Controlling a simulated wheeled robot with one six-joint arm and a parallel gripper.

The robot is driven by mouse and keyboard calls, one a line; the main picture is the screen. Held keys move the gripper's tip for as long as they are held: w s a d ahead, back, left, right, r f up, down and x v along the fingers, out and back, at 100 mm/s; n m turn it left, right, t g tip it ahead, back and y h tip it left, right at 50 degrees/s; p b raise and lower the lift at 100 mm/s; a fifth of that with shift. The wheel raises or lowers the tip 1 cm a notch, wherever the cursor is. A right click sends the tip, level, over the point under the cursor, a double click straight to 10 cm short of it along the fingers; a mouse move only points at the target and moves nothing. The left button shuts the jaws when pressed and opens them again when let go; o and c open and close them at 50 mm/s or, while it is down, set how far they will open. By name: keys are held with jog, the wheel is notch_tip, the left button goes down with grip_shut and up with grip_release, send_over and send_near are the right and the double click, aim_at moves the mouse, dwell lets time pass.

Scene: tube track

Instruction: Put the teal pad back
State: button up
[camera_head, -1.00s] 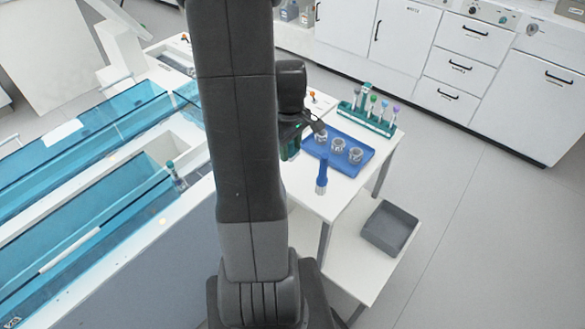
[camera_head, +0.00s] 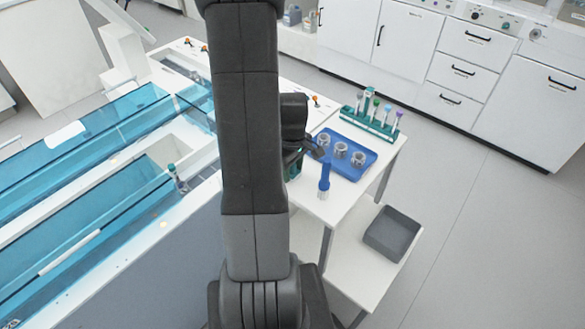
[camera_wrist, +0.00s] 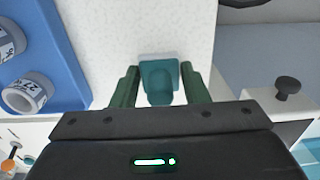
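The teal pad (camera_wrist: 159,80) shows in the wrist view between the two green fingers of my gripper (camera_wrist: 160,85). In the head view my gripper (camera_head: 293,170) is mostly hidden behind my arm, over the white side table, left of the blue tray. The pad cannot be made out there.
The blue tray (camera_head: 350,171) holds several labelled cups. A blue upright tool (camera_head: 324,180) stands at its near side. A green rack (camera_head: 371,125) of tubes is behind. A grey bin (camera_head: 392,233) sits on the lower shelf. The blue-covered track (camera_head: 80,185) is left.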

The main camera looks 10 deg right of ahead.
jog(key=o, duration=0.3)
jog(key=shift+o, duration=0.2)
jog(key=shift+r, duration=0.15)
notch_tip(320, 180, up, 12)
jog(key=p, duration=0.1)
